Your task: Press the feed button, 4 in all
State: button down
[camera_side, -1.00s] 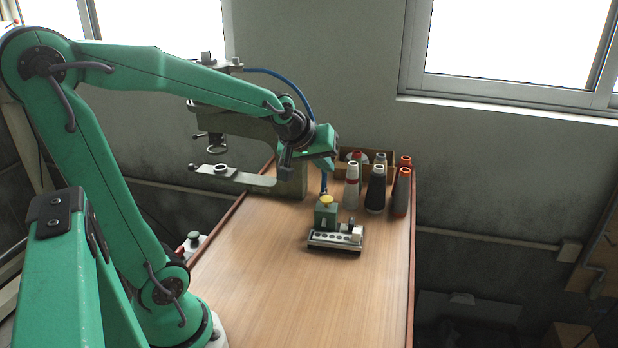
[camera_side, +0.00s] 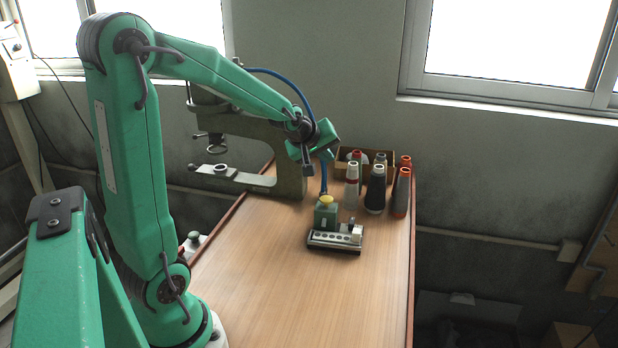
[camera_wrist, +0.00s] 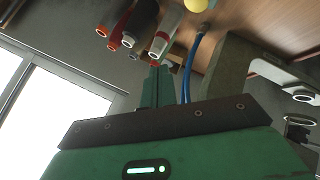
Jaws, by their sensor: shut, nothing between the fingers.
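The feed button is a yellow round cap (camera_side: 326,199) on top of a small green box (camera_side: 325,216) on the table. It also shows as a yellow disc at the top edge of the wrist view (camera_wrist: 196,5). A light strip with several round dark spots (camera_side: 330,239) lies in front of the box. My gripper (camera_side: 331,152) is above and behind the button, clear of it. In the wrist view my gripper's green fingers (camera_wrist: 162,68) are shut, with nothing between them.
Several thread cones (camera_side: 376,190) stand right of the box, before a cardboard tray (camera_side: 345,160). A grey-green press frame (camera_side: 291,165) stands at the left, and a blue hose (camera_side: 323,178) runs down by the box. The front of the wooden table (camera_side: 300,295) is clear.

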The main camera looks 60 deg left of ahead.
jog(key=shift+f, duration=0.1)
send_near(328, 196)
jog(key=shift+w+a+f, duration=0.3)
jog(key=shift+w+f, duration=0.15)
jog(key=shift+w, duration=0.35)
jog(key=shift+w+a+f, duration=0.3)
jog(key=shift+w+f, duration=0.15)
jog(key=shift+w, duration=0.4)
jog(key=shift+w+a+f, duration=0.3)
jog(key=shift+w+f, duration=0.15)
jog(key=shift+w, duration=0.35)
jog(key=shift+f, duration=1.35)
dwell(2.1)
jog(key=shift+r, duration=1.35)
jog(key=shift+a+r, duration=0.1)
jog(key=shift+r, duration=0.05)
